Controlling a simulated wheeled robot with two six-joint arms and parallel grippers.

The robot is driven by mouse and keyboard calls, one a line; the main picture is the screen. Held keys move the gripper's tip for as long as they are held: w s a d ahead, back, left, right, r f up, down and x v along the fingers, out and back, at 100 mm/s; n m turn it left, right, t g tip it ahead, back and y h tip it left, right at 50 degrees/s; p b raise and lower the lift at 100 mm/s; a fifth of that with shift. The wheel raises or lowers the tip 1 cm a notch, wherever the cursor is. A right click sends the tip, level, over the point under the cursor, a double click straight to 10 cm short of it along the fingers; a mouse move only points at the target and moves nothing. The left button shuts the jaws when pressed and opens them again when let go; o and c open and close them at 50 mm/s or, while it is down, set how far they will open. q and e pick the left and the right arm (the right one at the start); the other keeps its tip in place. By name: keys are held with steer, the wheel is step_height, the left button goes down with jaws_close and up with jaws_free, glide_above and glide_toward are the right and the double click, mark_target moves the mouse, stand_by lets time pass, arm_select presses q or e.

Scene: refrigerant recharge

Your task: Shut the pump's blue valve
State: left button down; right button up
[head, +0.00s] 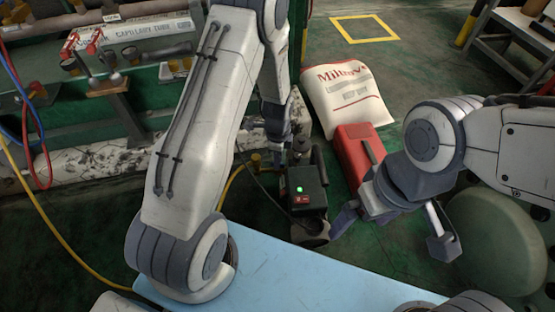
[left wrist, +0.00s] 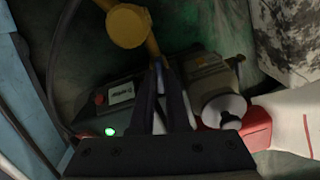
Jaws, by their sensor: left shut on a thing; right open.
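The pump (head: 309,187) is a dark box with a lit green light and a red switch, standing on the floor beyond the blue table edge. It also shows in the left wrist view (left wrist: 121,93). My left gripper (head: 281,150) reaches down to the pump's far left side. In the left wrist view its fingers (left wrist: 163,85) are shut close together over the pump's top. The blue valve is not clearly visible; the fingers hide the spot they grip. A yellow round fitting (left wrist: 127,26) stands just beyond the fingertips. My right gripper (head: 392,231) is open and empty, right of the pump.
A red case (head: 354,150) and a white printed sack (head: 345,92) lie behind the pump. A yellow hose (head: 60,240) runs across the floor at left. A pale round tank (head: 500,240) stands at right. The light-blue tabletop (head: 290,280) is bare in front.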

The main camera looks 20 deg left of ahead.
stand_by(0.3)
arm_select(q)
steer(key=shift+r+m+p, duration=0.15)
steer(key=shift+m+p, duration=0.8)
steer(key=shift+m, duration=0.55)
